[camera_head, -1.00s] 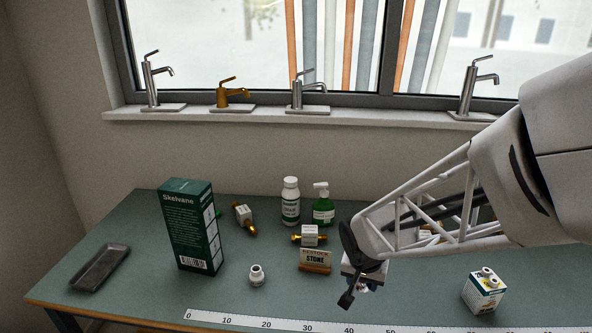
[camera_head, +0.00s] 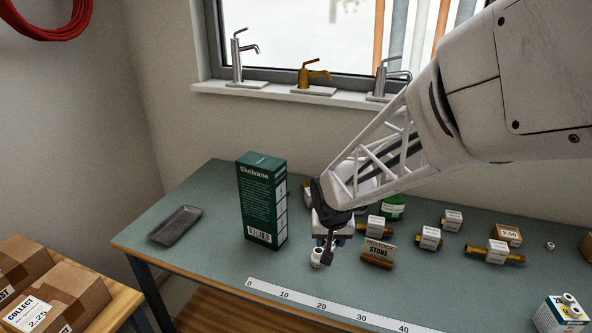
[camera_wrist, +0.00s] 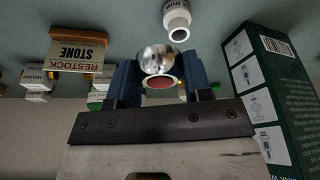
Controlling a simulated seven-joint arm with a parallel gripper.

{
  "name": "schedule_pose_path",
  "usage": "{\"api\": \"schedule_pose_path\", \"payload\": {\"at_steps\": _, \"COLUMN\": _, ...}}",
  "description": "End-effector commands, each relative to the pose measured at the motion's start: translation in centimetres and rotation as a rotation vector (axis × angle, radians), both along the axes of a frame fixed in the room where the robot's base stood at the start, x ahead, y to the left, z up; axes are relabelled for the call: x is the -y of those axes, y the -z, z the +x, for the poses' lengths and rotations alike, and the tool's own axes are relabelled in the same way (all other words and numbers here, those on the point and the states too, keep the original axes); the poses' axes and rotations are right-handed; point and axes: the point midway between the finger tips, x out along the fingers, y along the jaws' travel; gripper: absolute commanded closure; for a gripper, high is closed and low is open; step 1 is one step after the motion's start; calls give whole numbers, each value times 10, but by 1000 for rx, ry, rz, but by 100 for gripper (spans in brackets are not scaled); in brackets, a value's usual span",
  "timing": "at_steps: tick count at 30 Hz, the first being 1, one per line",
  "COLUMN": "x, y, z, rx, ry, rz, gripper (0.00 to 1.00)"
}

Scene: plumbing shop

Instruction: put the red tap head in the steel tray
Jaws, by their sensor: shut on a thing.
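The tap head (camera_wrist: 157,60), a shiny chrome knob with a red round face, is held between the blue fingers of my gripper (camera_wrist: 157,76) in the wrist view. In the head view my gripper (camera_head: 325,240) is over the front half of the bench, left of the sign, and I cannot make out the tap head there. The steel tray (camera_head: 160,238), dark grey and shallow, lies empty at the bench's left end, well left of my gripper and beyond the green box.
The tall green box (camera_head: 262,200) stands between my gripper and the tray. A white fitting (camera_head: 317,261) is close by my gripper; it also shows in the wrist view (camera_wrist: 177,20). A small sign (camera_head: 378,253) stands to the right. A ruler (camera_head: 320,303) runs along the front.

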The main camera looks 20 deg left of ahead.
Motion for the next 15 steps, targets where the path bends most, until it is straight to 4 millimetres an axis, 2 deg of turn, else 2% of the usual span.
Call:
{"api": "schedule_pose_path", "payload": {"at_steps": 1, "x": -15, "y": 0, "z": -1, "rx": 0, "ry": -32, "rz": 0, "gripper": 78}}
{"api": "schedule_pose_path", "payload": {"at_steps": 3, "x": -34, "y": 0, "z": -2, "rx": 0, "ry": -75, "rz": 0, "gripper": 78}}
{"api": "schedule_pose_path", "payload": {"at_steps": 15, "x": -140, "y": 1, "z": -20, "rx": 0, "ry": -309, "rz": 0, "gripper": 78}}
